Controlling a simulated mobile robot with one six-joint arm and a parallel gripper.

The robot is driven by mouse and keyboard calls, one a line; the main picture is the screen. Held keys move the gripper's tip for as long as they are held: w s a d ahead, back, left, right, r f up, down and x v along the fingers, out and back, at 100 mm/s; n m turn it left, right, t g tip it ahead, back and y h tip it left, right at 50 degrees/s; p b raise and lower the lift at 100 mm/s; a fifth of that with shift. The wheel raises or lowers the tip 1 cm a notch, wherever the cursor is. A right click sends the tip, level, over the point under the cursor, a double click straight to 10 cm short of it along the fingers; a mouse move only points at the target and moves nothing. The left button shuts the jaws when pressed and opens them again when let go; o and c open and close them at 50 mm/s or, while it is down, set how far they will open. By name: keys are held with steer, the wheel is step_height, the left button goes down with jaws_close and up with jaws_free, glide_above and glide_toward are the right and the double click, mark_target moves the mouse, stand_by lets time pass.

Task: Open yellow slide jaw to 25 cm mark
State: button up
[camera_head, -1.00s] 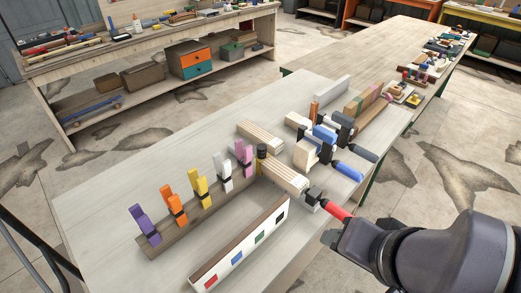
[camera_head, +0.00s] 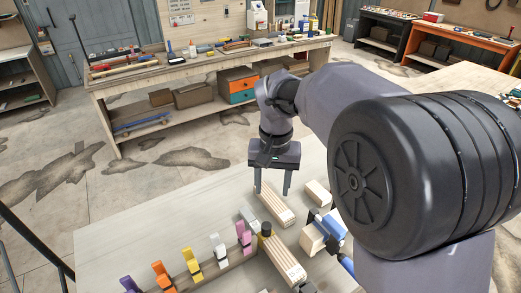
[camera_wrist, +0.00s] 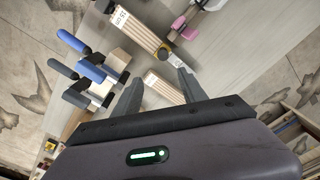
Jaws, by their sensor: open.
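A small yellow and black piece (camera_head: 266,229), seemingly the yellow slide jaw, stands at the end of a layered wood strip stack (camera_head: 287,262). In the wrist view a yellow and black piece (camera_wrist: 166,51) shows beside a labelled stack (camera_wrist: 135,24); no 25 cm mark can be read. My gripper (camera_head: 272,190) is open and empty, pointing down above the bench near a second layered stack (camera_head: 271,204). Its two fingers show spread apart in the wrist view (camera_wrist: 160,77). The red-handled bar clamp is not visible in the head view now.
Orange (camera_head: 162,278), yellow (camera_head: 192,263), white (camera_head: 219,250) and pink (camera_head: 244,236) spring clamps stand in a row on the bench (camera_head: 120,240). Blue clamps (camera_head: 332,228) lie to the right of the stacks. A back workbench (camera_head: 190,72) carries tools. My arm hides the right side.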

mark_target(266, 226)
steer(key=f+b, duration=0.1)
steer(key=f, duration=0.5)
steer(key=f+b, duration=0.2)
steer(key=f, duration=0.4)
steer(key=a+f+b, duration=0.1)
steer(key=f+b, duration=0.1)
steer(key=f, duration=0.4)
steer(key=shift+w+a+f, duration=0.1)
steer(key=shift+w, duration=0.1)
steer(key=shift+c, duration=0.3)
jaws_close()
